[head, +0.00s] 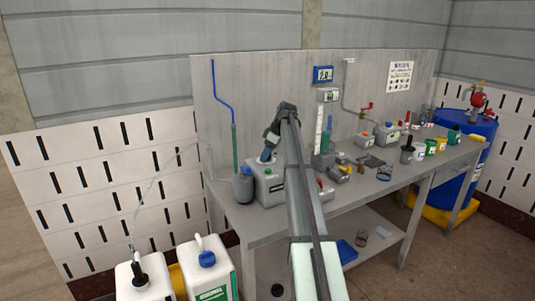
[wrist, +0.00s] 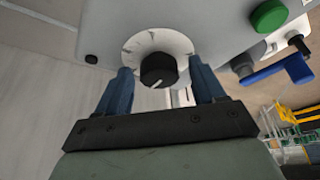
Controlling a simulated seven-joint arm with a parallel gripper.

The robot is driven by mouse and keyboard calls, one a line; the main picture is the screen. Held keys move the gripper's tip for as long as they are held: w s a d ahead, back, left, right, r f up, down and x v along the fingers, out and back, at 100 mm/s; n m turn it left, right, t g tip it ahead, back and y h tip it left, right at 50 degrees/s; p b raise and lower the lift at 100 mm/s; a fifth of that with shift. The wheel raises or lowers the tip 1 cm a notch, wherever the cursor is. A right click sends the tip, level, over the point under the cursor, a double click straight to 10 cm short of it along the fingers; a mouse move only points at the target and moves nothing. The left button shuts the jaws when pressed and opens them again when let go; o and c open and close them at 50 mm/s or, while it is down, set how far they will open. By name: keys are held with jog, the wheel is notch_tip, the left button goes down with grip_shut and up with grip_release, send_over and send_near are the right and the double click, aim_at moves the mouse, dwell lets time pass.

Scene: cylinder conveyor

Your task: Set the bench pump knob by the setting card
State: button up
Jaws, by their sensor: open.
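The black pump knob (wrist: 158,69) sits in the middle of a white dial plate (wrist: 128,48) with tick marks. Its white pointer line is toward the lower part of the knob in the wrist view. My gripper (wrist: 162,72) is open, with one blue finger on each side of the knob and visible gaps between. In the head view my gripper (head: 266,156) is by the top of the grey pump box (head: 270,189), and the knob is hidden. A blue-framed card (head: 323,74) reading about 2.0 hangs on the back panel; I cannot tell whether it is the setting card.
A green button (wrist: 268,17) and a blue lever (wrist: 278,71) are right of the dial. Bottles and small devices crowd the bench (head: 340,205) to the right. White canisters (head: 207,268) stand at lower left.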

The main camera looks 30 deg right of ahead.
jog(key=c, duration=1.1)
jog(key=shift+o, duration=0.2)
jog(key=shift+m, duration=0.3)
jog(key=m+h, duration=0.1)
jog(key=m, duration=0.1)
jog(key=shift+s+a+m+t, duration=0.1)
jog(key=shift+m+t, duration=0.2)
jog(key=m+h, duration=0.1)
jog(key=m, duration=0.3)
jog(key=shift+a+m+t+h, duration=0.15)
jog(key=shift+m+t+h, duration=0.15)
jog(key=shift+t+h, duration=0.1)
jog(key=m, duration=0.2)
jog(key=m+h, duration=0.1)
jog(key=m, duration=0.1)
jog(key=shift+a+r+h, duration=0.1)
jog(key=shift+h, duration=0.2)
jog(key=shift+m+g+h, duration=0.4)
jog(key=shift+m+h, duration=0.3)
jog(key=shift+m, duration=1.3)
